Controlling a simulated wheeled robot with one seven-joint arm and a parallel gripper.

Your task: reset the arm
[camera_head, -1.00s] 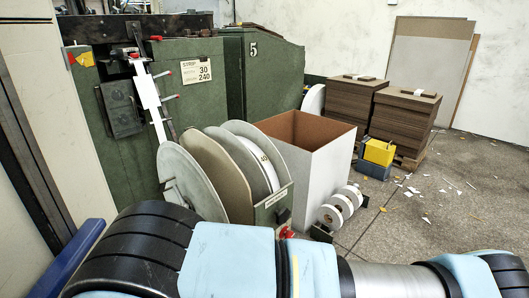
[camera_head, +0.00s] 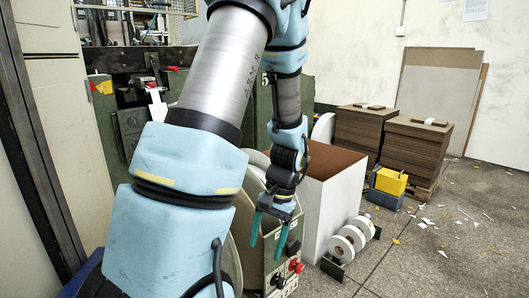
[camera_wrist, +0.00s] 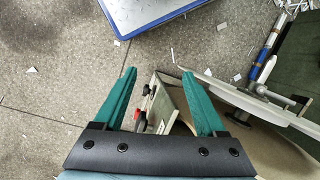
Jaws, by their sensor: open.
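My gripper (camera_head: 267,232) hangs at the end of my raised blue arm in the head view, in front of the reel stand (camera_head: 283,263). Its two teal fingers point down. In the wrist view my gripper (camera_wrist: 163,95) is open, with its fingers spread and nothing held between them. The floor and part of the reel stand (camera_wrist: 168,105) show below and between the fingers. My arm hides much of the green machine and the reels.
A white-sided open box (camera_head: 335,195) stands right of my gripper, with small white rolls (camera_head: 348,240) by it. Stacks of brown board (camera_head: 415,150) and a yellow-and-blue box (camera_head: 389,182) are farther right. Floor at right is mostly free, with paper scraps. A blue-edged plate (camera_wrist: 150,12) lies ahead in the wrist view.

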